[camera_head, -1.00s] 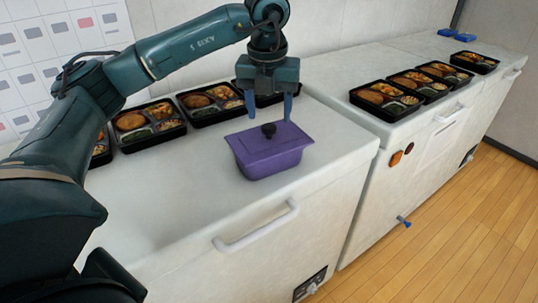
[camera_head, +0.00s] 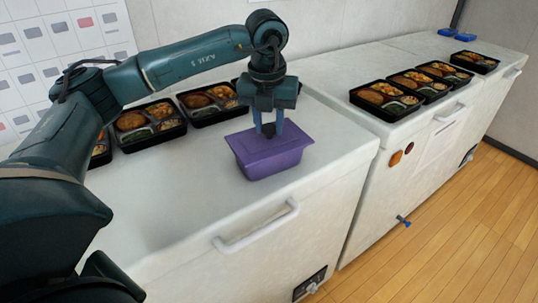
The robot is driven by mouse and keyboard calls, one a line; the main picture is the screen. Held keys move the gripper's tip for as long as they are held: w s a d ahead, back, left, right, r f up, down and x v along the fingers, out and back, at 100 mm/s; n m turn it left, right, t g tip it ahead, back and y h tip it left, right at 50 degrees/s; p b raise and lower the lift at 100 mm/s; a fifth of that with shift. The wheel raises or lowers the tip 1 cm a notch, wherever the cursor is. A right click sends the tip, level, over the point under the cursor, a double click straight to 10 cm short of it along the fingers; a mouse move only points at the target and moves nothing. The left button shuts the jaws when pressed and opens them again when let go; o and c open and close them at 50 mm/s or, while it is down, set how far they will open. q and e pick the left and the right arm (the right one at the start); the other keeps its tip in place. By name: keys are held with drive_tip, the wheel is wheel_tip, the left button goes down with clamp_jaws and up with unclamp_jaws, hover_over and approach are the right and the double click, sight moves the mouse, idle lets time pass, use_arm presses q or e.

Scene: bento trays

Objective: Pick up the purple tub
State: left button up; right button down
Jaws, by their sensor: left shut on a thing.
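The purple tub (camera_head: 270,158) with its purple lid stands upright on the white freezer top (camera_head: 200,205), towards its right side. My left gripper (camera_head: 269,130) points down over the lid, with its fingers closed around the dark knob at the lid's middle. The knob is mostly hidden between the fingers. The tub appears to rest on the surface. My right gripper is not in view.
Several black bento trays (camera_head: 148,126) stand in a row behind the tub, partly behind my left arm. More bento trays (camera_head: 387,99) stand on the second freezer to the right. The freezer top in front of the tub is clear.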

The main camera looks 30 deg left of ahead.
use_arm(q)
clamp_jaws()
